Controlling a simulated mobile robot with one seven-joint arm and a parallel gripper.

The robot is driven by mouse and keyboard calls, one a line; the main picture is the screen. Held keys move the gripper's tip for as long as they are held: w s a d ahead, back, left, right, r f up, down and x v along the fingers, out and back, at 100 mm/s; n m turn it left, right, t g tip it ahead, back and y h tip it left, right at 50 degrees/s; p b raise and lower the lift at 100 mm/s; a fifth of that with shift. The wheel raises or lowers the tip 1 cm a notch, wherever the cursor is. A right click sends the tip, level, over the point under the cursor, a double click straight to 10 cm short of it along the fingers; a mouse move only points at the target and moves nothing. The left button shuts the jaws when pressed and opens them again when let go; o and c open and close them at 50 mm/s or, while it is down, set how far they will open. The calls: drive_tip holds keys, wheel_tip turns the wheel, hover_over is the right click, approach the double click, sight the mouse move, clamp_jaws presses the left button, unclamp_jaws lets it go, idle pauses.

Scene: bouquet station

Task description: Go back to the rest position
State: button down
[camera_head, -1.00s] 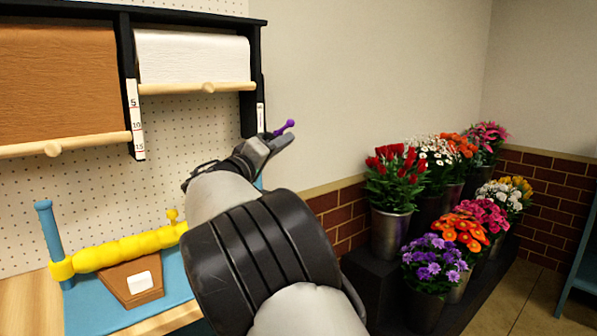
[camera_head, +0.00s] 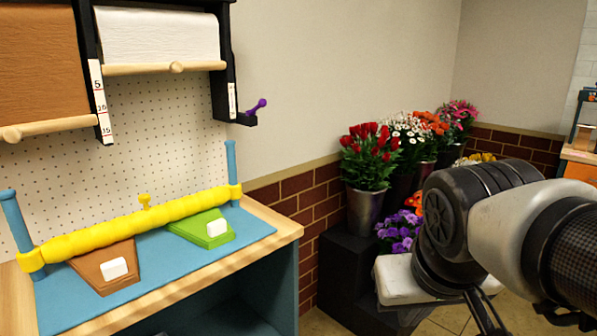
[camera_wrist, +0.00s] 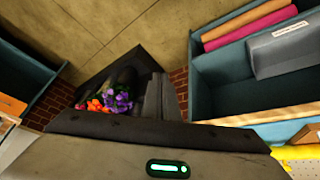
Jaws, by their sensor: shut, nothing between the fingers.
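My arm is folded at the right side of the head view, in front of the flower display. My gripper's fingers are hidden in that view. In the wrist view the gripper's fingers (camera_wrist: 157,98) show as a closed dark grey shape above the gripper body, with nothing held. The gripper hangs over the floor, clear of the workbench (camera_head: 262,232) and the paper rack. The purple-knobbed lever (camera_head: 259,104) on the rack's right end stands free, with no gripper near it.
Flower buckets (camera_head: 364,208) stand on a dark stepped stand (camera_head: 345,265) beside the brick wall, partly behind my arm. The yellow roller bar (camera_head: 140,222) crosses the blue mat (camera_head: 200,255) on the bench. Open teal shelving (camera_wrist: 255,90) is at the wrist view's right.

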drive_tip(key=s+a+f+y, duration=0.1)
drive_tip(key=s+a+f, duration=0.1)
drive_tip(key=s, duration=0.2)
wheel_tip(320, 180, up, 28)
drive_tip(key=p, duration=2.8)
drive_tip(key=shift+w, duration=0.35)
